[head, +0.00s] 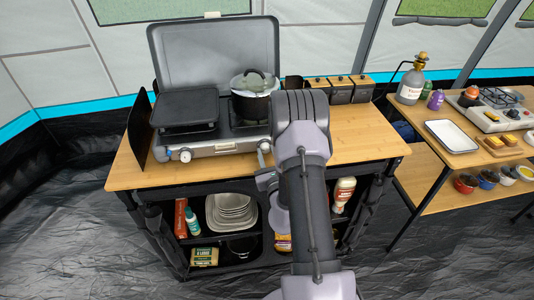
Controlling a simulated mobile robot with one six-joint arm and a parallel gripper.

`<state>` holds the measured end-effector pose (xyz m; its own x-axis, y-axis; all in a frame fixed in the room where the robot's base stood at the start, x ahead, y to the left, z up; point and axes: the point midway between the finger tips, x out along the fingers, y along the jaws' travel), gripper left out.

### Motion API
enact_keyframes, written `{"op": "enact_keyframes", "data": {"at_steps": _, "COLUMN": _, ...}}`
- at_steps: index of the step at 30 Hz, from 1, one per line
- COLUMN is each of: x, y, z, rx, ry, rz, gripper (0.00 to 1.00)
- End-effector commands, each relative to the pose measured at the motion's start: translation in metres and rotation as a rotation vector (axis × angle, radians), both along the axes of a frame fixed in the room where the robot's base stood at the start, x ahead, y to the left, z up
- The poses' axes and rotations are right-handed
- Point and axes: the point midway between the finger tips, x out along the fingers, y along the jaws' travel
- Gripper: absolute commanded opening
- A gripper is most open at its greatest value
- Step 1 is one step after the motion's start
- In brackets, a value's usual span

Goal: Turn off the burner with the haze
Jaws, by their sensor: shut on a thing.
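A grey two-burner camping stove (222,147) with a raised lid stands on the wooden table. A dark griddle plate (187,108) covers the left burner. A pot with a glass lid (250,102) sits on the right burner; I cannot clearly make out haze. The left knob (185,156) shows on the stove's front. My gripper (264,157) is at the right end of the stove front, partly hidden by my arm. It is shut at the place of the right knob, which is covered from view.
Shelves below hold bowls (231,212) and bottles. A second table at right bears a gas bottle (411,83), a white tray (452,135) and a small stove (497,110). The wooden top (365,140) right of my arm is clear.

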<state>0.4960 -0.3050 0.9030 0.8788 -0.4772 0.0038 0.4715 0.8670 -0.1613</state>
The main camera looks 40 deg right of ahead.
Motion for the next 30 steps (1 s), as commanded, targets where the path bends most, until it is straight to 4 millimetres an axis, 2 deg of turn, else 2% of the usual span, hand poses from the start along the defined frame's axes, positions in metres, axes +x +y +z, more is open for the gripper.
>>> {"op": "enact_keyframes", "data": {"at_steps": 30, "x": 0.0001, "y": -0.0017, "z": 0.0013, "rx": 0.761, "ry": -0.47, "rz": 0.001, "gripper": 0.0}}
